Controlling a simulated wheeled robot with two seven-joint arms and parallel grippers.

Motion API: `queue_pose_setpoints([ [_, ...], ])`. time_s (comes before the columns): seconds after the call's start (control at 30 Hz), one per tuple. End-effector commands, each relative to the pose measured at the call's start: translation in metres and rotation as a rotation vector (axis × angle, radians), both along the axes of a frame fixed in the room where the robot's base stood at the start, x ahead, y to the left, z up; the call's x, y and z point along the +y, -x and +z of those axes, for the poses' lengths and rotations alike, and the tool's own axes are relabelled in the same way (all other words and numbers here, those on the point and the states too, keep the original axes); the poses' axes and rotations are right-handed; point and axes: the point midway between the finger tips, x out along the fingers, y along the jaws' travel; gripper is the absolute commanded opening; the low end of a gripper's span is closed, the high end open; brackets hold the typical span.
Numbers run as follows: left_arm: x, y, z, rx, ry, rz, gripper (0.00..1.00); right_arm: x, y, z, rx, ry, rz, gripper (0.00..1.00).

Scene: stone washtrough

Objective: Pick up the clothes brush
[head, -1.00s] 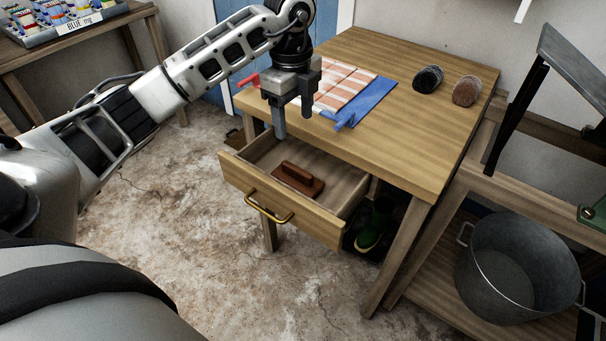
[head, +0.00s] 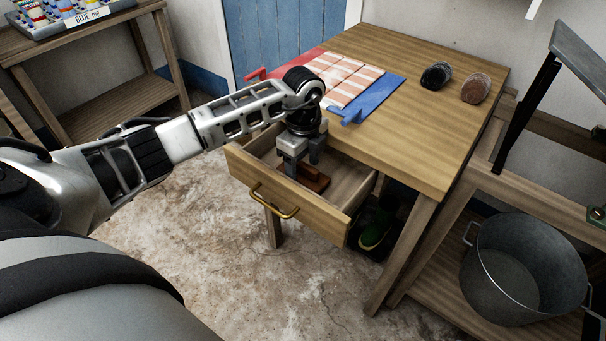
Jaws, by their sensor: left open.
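The clothes brush (head: 316,182) is a reddish-brown wooden block with a raised grip. It lies in the open drawer (head: 289,197) of the wooden table, and my gripper hides part of it. My left gripper (head: 302,172) points down into the drawer, at the brush, with its fingers apart. I cannot tell whether the fingers touch the brush. My right gripper is not in view.
A metal tub (head: 522,270) stands on the low shelf at right. A green boot (head: 375,232) is under the table.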

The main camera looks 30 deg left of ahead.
Motion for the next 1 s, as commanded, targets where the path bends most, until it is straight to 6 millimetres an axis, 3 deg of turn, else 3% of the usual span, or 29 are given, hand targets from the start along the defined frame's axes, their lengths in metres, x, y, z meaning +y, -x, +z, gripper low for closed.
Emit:
queue_pose_setpoints([
  [0.1,0.001,0.0,-0.011,0.0,-0.001,0.0,0.62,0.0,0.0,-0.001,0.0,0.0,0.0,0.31],
  [0.33,0.001,0.0,-0.013,-0.001,-0.001,-0.001,0.62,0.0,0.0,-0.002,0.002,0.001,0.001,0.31],
  [0.37,0.001,0.0,-0.013,-0.001,-0.001,-0.001,0.59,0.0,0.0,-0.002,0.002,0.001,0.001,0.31],
  [0.5,0.001,0.0,-0.013,-0.001,-0.001,0.0,0.25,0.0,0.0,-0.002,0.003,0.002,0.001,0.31],
  [0.8,0.001,-0.001,-0.009,-0.003,-0.001,0.0,0.25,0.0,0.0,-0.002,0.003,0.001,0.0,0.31],
  [1.0,0.001,-0.002,0.022,-0.006,-0.001,0.0,0.25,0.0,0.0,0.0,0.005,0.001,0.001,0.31],
])
